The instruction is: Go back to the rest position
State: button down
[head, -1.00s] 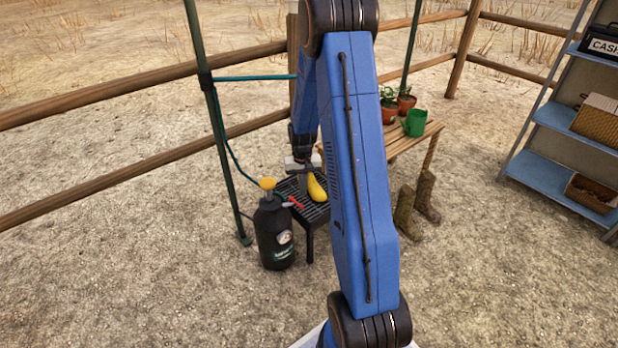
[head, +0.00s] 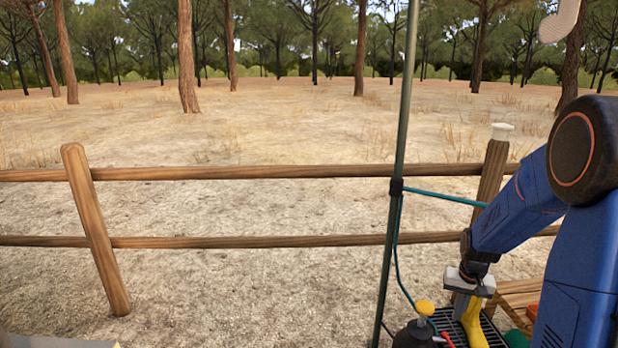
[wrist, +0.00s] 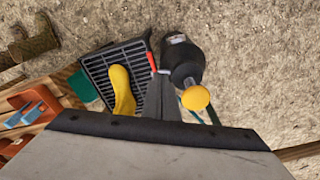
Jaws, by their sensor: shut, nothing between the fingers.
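My gripper (head: 459,309) hangs pointing down over a black slatted stand at the lower right of the head view. Its fingers (wrist: 160,88) are closed together and hold nothing. A yellow squash-like object (head: 473,322) lies on the black slatted stand (wrist: 137,52), right beside the fingers. In the wrist view this yellow object (wrist: 122,88) is just left of the fingers and is not between them. I cannot tell whether the fingers touch it.
A black sprayer (wrist: 184,57) with a yellow knob (head: 425,307) stands close beside the fingers. A green pole (head: 397,180) rises left of my arm, before a wooden rail fence (head: 250,172). A wooden bench (wrist: 62,100) with pots is near. Open ground lies left.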

jog(key=s+a+r+n+t, duration=0.1)
jog(key=s+a+r, duration=0.5)
jog(key=r, duration=0.4)
jog(key=s+a+r+n+t, duration=0.1)
jog(key=s+a+r, duration=0.2)
jog(key=s, duration=0.4)
jog(key=s+a+r+n+t, duration=0.1)
jog(key=s+a+r, duration=0.3)
jog(key=s, duration=0.4)
jog(key=s+a+r+n, duration=0.1)
jog(key=s+a+r, duration=0.2)
jog(key=s, duration=0.5)
jog(key=shift+s+a+r+t, duration=0.15)
jog(key=shift+r+t, duration=0.05)
jog(key=shift+t, duration=0.2)
